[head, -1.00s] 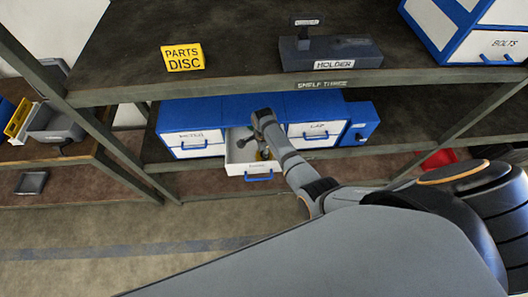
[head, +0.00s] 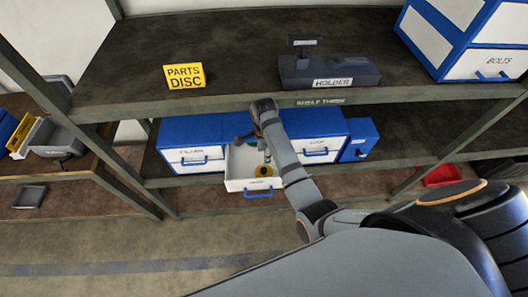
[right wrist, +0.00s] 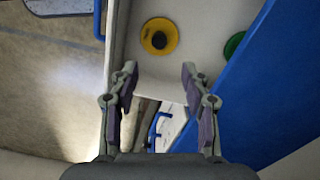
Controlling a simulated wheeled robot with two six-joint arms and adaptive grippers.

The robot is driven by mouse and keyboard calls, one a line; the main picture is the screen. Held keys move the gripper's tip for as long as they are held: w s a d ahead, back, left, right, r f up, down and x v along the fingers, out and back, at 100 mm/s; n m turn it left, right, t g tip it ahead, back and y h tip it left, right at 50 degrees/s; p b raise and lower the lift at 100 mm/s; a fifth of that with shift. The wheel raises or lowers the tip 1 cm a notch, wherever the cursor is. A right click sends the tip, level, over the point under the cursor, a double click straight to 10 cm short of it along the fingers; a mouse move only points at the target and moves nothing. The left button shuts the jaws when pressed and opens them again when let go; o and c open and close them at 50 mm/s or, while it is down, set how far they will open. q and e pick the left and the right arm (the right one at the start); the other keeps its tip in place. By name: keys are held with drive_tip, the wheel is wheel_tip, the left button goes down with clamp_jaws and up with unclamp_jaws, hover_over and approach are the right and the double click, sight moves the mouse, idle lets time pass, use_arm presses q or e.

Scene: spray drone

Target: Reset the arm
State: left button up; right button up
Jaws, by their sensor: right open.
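My right arm reaches to an open white drawer (head: 236,186) with a blue handle, in the blue cabinet on the middle shelf. My right gripper (head: 243,139) is open and empty, above the drawer. In the right wrist view the gripper (right wrist: 157,78) has its two fingers apart with nothing between them. A yellow disc with a dark centre (right wrist: 159,37) lies in the drawer beyond the fingertips. It also shows in the head view (head: 263,171). A green disc (right wrist: 234,45) is partly hidden at the drawer's right side. My left gripper is not in view.
The upper shelf edge (head: 215,107) runs close to my right wrist. On that shelf stand a yellow parts-disc sign (head: 184,76), a grey holder (head: 329,71) and a bolts cabinet (head: 489,64). A red bin (head: 442,175) is at the right. Floor in front is clear.

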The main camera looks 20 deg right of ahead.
drive_tip(key=shift+r, duration=0.45)
drive_tip(key=s+d+n+t, duration=0.2)
drive_tip(key=s+d+n, duration=0.3)
drive_tip(key=s+n, duration=0.35)
drive_tip(key=s+d+r+n+t, duration=0.2)
drive_tip(key=s+r+n, duration=0.4)
drive_tip(key=s+n, duration=0.5)
wheel_tip(320, 180, down, 31)
drive_tip(key=s+d+g+h+b, duration=0.1)
drive_tip(key=s+d+g+b, duration=0.1)
drive_tip(key=s, duration=0.1)
drive_tip(key=s+d+f+b, duration=0.1)
drive_tip(key=s+f, duration=1.4)
drive_tip(key=s, duration=0.2)
drive_tip(key=shift+d+f+m+g, duration=0.15)
drive_tip(key=shift+m+g, duration=0.25)
drive_tip(key=shift+m, duration=0.05)
